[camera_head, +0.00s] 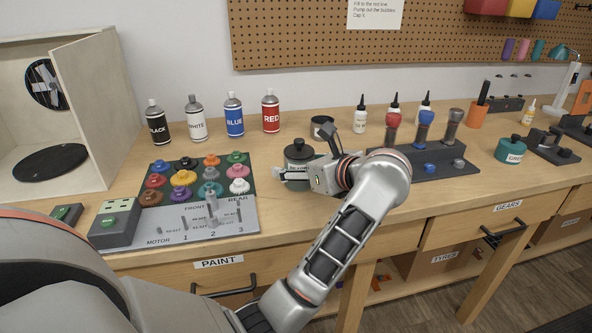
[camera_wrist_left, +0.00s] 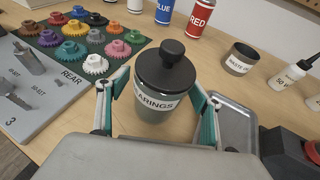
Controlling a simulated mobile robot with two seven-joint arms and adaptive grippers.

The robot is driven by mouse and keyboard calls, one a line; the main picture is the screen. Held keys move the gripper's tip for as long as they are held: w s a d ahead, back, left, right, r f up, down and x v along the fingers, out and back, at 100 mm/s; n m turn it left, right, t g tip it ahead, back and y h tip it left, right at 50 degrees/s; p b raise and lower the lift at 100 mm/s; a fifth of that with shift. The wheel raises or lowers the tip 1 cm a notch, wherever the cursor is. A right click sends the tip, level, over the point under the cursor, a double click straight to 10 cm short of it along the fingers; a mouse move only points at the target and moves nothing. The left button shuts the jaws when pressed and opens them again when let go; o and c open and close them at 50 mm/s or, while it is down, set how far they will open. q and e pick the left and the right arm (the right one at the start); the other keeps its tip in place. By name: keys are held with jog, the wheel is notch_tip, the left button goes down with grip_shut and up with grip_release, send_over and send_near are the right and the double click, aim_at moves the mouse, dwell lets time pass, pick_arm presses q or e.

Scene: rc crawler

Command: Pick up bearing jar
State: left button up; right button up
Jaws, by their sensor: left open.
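The bearing jar (camera_wrist_left: 163,84) stands upright on the bench in the left wrist view. It is grey with a black knobbed lid and a white label ending in "EARINGS". In the head view the jar (camera_head: 298,154) shows behind my left gripper, its lower part partly hidden. My left gripper (camera_head: 284,177) is open. In the left wrist view its two fingers (camera_wrist_left: 156,108) stand on either side of the jar, and the jar's lower front is hidden by the gripper body. I cannot tell whether the fingers touch it. My right gripper is not in view.
A green mat (camera_head: 163,166) with coloured gears and a grey fixture plate (camera_head: 180,226) lie left of the jar. Spray cans stand behind. A waste cup (camera_wrist_left: 240,58) and a grey tray (camera_wrist_left: 238,121) are close on the right.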

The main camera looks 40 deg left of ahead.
pick_arm(q)
jog(key=shift+d, duration=0.15)
jog(key=shift+c, duration=1.1)
jog(key=c, duration=1.2)
jog(key=shift+r, duration=0.1)
notch_tip(320, 180, up, 12)
jog(key=p, duration=0.6)
jog(key=shift+s, duration=0.1)
notch_tip(320, 180, up, 8)
jog(key=p, duration=0.5)
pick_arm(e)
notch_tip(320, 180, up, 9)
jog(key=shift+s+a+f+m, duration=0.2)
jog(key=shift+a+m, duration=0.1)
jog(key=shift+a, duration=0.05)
